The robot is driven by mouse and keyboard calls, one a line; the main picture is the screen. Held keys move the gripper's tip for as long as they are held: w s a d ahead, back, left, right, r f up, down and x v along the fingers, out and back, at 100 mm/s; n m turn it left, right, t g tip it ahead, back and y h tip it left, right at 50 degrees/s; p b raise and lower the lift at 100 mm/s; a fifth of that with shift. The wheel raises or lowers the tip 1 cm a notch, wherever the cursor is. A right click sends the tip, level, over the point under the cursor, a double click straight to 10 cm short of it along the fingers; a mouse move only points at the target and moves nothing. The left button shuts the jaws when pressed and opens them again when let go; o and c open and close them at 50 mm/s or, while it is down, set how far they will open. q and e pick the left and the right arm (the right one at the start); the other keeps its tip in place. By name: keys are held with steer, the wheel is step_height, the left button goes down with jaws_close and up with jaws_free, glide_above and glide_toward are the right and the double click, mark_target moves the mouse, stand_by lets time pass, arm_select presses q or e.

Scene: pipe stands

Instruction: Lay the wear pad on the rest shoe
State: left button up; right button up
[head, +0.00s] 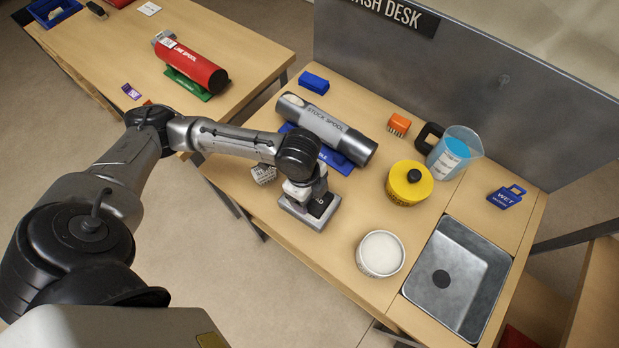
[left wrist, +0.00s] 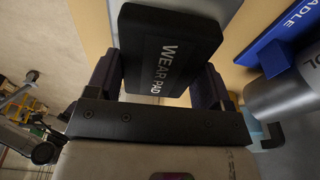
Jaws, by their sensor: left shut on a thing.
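My left gripper (head: 308,193) points down at the near-left part of the wash desk. It is shut on the black wear pad (left wrist: 172,48), whose white lettering faces the left wrist camera. In the head view the pad (head: 321,204) shows as a dark piece beneath the gripper. A grey metal block (head: 297,211), which looks like the rest shoe, lies directly below the pad. I cannot tell whether the pad touches it. The gripper hides part of the block. My right gripper is not in view.
The grey stock spool (head: 325,127) lies on a blue cradle (head: 337,161) just behind my gripper. A white tub (head: 381,254), yellow tub (head: 409,183), blue jug (head: 454,152) and sink (head: 457,279) stand to the right. A red spool (head: 190,64) is on the other table.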

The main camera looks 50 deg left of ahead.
arm_select(q)
steer(key=shift+f, duration=0.35)
stand_by(0.4)
steer(key=o, duration=1)
steer(key=shift+r, duration=0.1)
steer(key=r+p, duration=0.1)
steer(key=r, duration=0.3)
steer(key=a+r+p, duration=0.1)
steer(key=r, duration=0.4)
steer(key=a+r+p, duration=0.1)
steer(key=r, duration=0.3)
steer(key=shift+s+r, duration=0.2)
